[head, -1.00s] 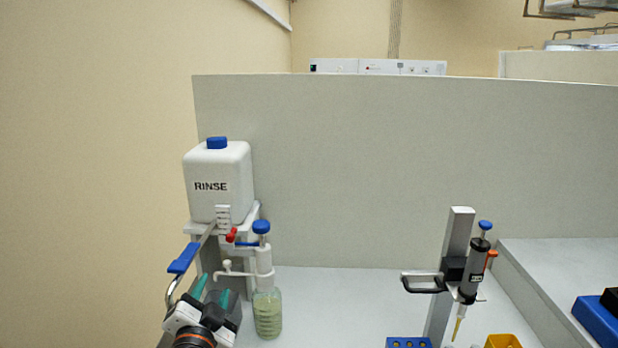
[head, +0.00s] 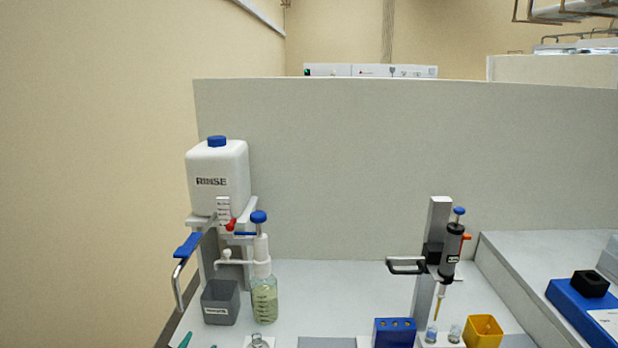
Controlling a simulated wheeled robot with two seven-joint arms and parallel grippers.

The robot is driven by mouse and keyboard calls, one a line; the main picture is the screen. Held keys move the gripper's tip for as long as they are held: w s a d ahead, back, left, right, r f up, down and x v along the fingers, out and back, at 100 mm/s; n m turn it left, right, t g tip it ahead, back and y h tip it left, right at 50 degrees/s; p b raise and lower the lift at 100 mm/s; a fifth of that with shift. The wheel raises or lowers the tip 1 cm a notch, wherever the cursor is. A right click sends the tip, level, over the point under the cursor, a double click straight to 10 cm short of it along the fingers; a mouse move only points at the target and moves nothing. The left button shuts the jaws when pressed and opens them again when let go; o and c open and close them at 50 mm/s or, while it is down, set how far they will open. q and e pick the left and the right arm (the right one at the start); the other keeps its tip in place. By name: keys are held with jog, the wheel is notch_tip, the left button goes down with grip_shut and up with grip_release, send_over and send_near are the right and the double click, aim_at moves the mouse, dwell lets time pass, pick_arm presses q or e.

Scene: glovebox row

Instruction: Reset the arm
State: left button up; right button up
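My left gripper (head: 185,340) shows only as a teal fingertip at the bottom edge of the head view, left of centre. The rest of it is cut off below the frame, so I cannot see its opening or whether it holds anything. The fingertip appears below the grey bin (head: 220,303). My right gripper is not in view.
A white RINSE container (head: 217,177) stands on a stand with a blue lever (head: 187,245). A pump bottle (head: 264,299) is beside the bin. To the right are a pipette stand (head: 435,245), a blue block (head: 394,333) and a yellow cup (head: 483,331). A partition (head: 400,160) stands behind.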

pick_arm(q)
jog(key=s+f+n+g+h, duration=0.1)
jog(key=s+f+g, duration=0.35)
jog(key=s, duration=0.45)
jog(key=s+f+n+g, duration=0.25)
jog(key=s+f, duration=0.35)
jog(key=s, duration=0.3)
jog(key=s+f+n+g+h, duration=0.1)
jog(key=s+f+g, duration=0.35)
jog(key=s, duration=0.35)
notch_tip(320, 180, down, 28)
jog(key=s+r, duration=0.1)
jog(key=s, duration=0.1)
jog(key=s+a+f+g, duration=0.2)
jog(key=s+a+f, duration=0.1)
jog(key=s+f, duration=1.3)
jog(key=shift+s+m, duration=0.2)
jog(key=shift+m, duration=0.25)
